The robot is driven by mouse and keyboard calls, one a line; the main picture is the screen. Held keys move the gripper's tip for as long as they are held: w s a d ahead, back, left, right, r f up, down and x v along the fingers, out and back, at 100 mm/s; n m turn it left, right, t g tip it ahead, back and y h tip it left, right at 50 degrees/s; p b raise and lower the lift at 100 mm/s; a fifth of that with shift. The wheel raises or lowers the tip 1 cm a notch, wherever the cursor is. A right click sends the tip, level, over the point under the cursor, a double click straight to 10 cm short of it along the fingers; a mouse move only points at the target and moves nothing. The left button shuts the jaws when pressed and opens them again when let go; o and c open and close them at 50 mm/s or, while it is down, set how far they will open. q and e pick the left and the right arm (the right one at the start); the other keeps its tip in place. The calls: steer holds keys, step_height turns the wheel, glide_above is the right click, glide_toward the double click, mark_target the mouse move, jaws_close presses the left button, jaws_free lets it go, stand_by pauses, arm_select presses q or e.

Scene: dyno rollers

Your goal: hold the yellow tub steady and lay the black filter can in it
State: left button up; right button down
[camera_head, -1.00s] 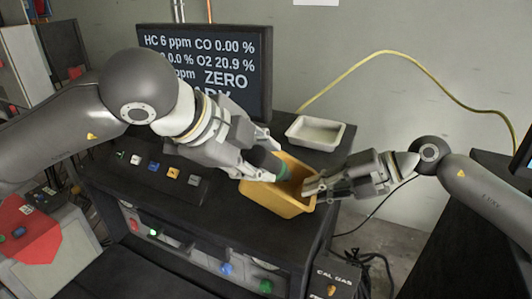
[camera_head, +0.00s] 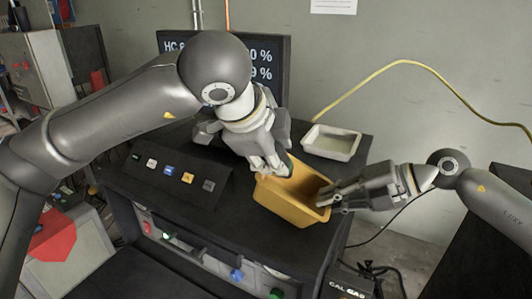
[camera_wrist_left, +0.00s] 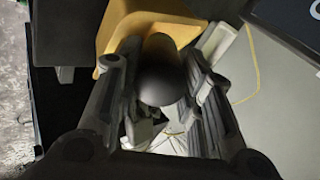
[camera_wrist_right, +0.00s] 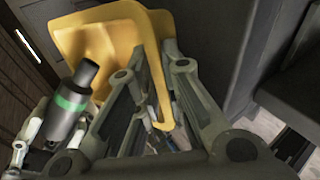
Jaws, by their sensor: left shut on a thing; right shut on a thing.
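The yellow tub (camera_head: 285,210) stands upright on the black cabinet top. My right gripper (camera_head: 330,196) is shut on the tub's right wall, which runs between its fingers in the right wrist view (camera_wrist_right: 158,75). My left gripper (camera_head: 276,168) points down at the tub's back-left rim. It is shut on the black filter can (camera_wrist_right: 70,103), a dark cylinder with a green band and a narrower neck. The can (camera_wrist_left: 160,78) lies between the fingers in the left wrist view. The head view mostly hides it; I cannot tell whether it touches the tub.
A white tray (camera_head: 332,142) stands just behind the tub. A button panel (camera_head: 175,178) lies to the left and a monitor (camera_head: 268,75) stands at the back. A yellow hose (camera_head: 400,63) runs along the wall. The cabinet's right edge is close beside the tub.

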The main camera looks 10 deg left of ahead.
arm_select(q)
steer(key=shift+w+d+f, duration=0.2)
steer(key=shift+w+f, duration=0.05)
steer(key=shift+w, duration=0.35)
steer(key=shift+w+d+f, duration=0.2)
steer(key=shift+w+f, duration=0.05)
steer(key=shift+w, duration=0.3)
steer(key=shift+w+f, duration=0.2)
steer(key=shift+f, duration=0.85)
steer(key=o, duration=1.3)
steer(key=shift+s, duration=0.1)
steer(key=v, duration=1.2)
steer(key=shift+o, duration=0.3)
